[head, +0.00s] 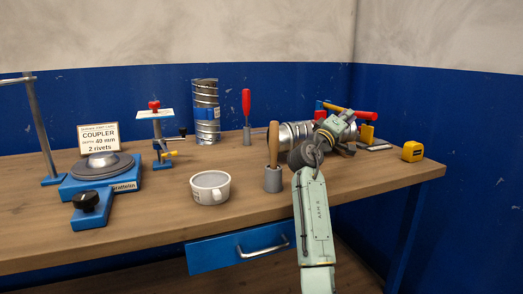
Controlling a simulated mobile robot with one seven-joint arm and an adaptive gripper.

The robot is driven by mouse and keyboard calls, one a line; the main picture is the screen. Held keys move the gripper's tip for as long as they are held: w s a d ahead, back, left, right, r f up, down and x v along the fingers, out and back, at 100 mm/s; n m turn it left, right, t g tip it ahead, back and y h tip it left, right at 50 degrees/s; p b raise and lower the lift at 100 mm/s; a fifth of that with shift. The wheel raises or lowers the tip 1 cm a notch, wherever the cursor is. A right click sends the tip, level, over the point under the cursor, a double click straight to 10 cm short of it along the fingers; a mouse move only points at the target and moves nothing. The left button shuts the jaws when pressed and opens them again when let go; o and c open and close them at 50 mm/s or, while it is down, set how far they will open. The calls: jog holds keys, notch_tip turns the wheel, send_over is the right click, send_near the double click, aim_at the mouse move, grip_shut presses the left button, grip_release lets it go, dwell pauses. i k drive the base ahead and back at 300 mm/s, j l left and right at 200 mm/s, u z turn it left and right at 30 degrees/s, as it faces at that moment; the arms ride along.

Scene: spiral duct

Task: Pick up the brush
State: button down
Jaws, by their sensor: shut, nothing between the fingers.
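A wooden handle (273,143) stands upright in a small grey holder (272,179) near the front of the bench. It may be the brush; its lower end is hidden in the holder, so I cannot tell for sure. My gripper (348,149) is at the right end of the bench, to the right of the wooden handle and apart from it. It is shut with nothing held. My arm hides part of the things behind it.
A white cup (210,187) stands left of the holder. A red-handled tool (246,105) stands behind it. A spiral duct (294,134) lies behind my arm, and another duct (206,112) stands upright. A yellow tape measure (412,152) sits at right.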

aim_at(273, 132)
jog(key=k+l, duration=0.1)
jog(key=l, duration=0.3)
jog(key=k+l, duration=0.15)
jog(key=l, duration=0.25)
jog(key=k+l, duration=0.1)
jog(key=l, duration=0.3)
